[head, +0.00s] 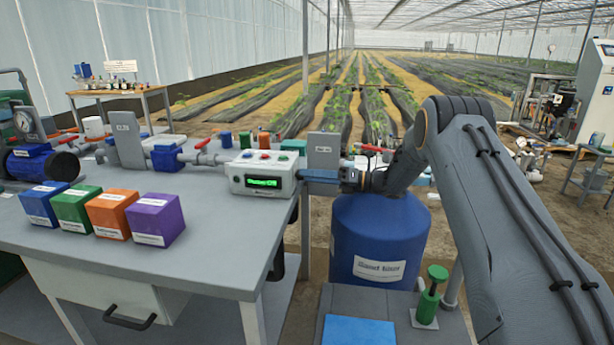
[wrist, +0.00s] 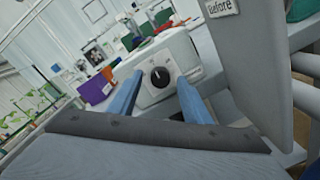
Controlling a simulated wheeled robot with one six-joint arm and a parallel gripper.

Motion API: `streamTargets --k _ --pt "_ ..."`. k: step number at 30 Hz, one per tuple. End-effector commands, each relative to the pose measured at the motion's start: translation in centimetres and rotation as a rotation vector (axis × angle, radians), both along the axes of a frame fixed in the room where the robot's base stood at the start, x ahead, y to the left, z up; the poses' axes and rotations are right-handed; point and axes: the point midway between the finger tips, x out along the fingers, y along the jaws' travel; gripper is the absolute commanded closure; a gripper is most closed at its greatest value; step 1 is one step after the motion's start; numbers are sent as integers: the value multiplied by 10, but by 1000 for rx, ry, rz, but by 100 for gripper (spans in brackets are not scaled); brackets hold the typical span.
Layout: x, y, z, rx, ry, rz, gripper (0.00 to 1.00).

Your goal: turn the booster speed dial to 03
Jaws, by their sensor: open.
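The white control box (head: 262,178) stands near the right end of the grey bench, with a lit green display whose text is too small to read surely. Its black round dial (wrist: 161,76) is on the side facing my gripper and shows in the wrist view, with a small light mark near its top; the scale is not legible. The dial is hidden in the head view. My gripper (wrist: 158,82) is open, its two blue fingers left and right of the dial in the picture. I cannot tell whether they touch it. In the head view its fingers (head: 318,178) point at the box's right side.
Coloured buttons top the box. A grey sign plate (head: 323,149) stands behind my gripper; a grey panel (wrist: 262,60) is close on the right in the wrist view. A blue barrel (head: 378,235) stands below my arm. Several coloured boxes (head: 155,219) sit on the bench.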

Motion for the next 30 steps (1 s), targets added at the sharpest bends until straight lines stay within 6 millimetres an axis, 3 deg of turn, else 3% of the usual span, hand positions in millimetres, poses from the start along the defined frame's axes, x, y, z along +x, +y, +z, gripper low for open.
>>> streamTargets --k 6,14,21,30 --pt "4 15 0 0 0 -2 56" --pt "4 16 0 0 1 -2 56" --pt "4 15 0 0 1 -2 96" --pt "5 15 0 6 33 -3 97"
